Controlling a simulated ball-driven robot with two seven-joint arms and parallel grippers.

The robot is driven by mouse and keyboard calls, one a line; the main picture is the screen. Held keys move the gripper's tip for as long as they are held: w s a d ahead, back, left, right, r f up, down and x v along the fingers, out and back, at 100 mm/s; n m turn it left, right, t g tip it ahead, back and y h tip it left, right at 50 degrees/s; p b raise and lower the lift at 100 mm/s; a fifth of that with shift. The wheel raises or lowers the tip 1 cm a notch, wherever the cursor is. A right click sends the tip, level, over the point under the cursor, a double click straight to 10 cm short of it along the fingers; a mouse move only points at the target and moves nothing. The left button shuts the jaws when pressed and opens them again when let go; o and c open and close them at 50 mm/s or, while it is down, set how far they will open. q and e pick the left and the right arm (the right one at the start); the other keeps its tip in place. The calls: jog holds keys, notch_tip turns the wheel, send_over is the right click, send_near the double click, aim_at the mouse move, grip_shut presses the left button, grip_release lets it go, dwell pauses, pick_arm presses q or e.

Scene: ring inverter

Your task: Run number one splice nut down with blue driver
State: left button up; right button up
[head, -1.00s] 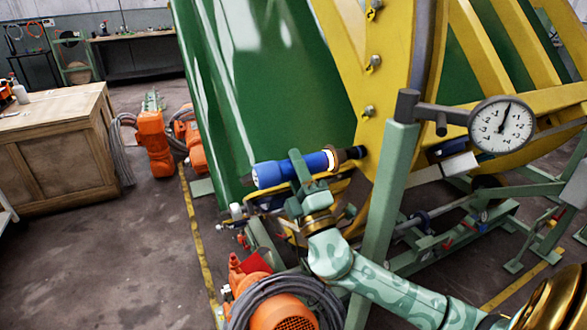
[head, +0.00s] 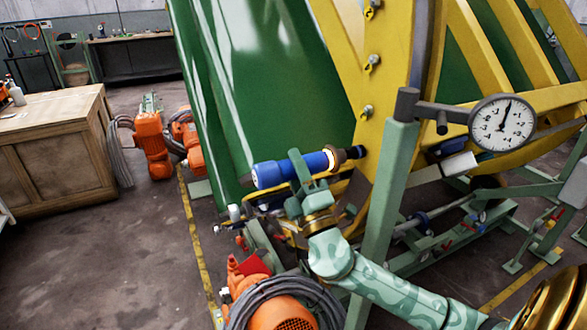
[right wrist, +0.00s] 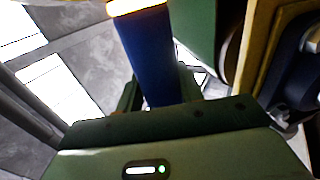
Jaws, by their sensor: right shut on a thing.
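The blue driver (head: 288,169) lies roughly level, its dark socket end (head: 348,154) up against the yellow ring frame (head: 385,60). A lit band shows near its front. My right gripper (head: 304,172) is shut around the driver's blue body. The driver also shows in the right wrist view (right wrist: 150,55), rising between the fingers with its lit band at the top. Several nuts stand along the yellow flange, such as a lower one (head: 367,112) and a middle one (head: 373,62). Any nut at the socket is hidden by it. My left gripper is not in view.
A dial gauge (head: 503,127) on a green post (head: 385,225) stands close right of my right gripper. A large green drum (head: 265,80) is behind the driver. An orange motor (head: 275,305) with coiled cable lies below. Open floor (head: 130,260) is at left, near a wooden cabinet (head: 60,150).

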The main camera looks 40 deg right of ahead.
aim_at(277, 185)
jog(key=shift+r, duration=0.15)
jog(key=shift+w+a, duration=0.25)
jog(key=shift+a, duration=0.95)
jog(key=shift+w+a, duration=0.25)
jog(key=shift+a, duration=0.9)
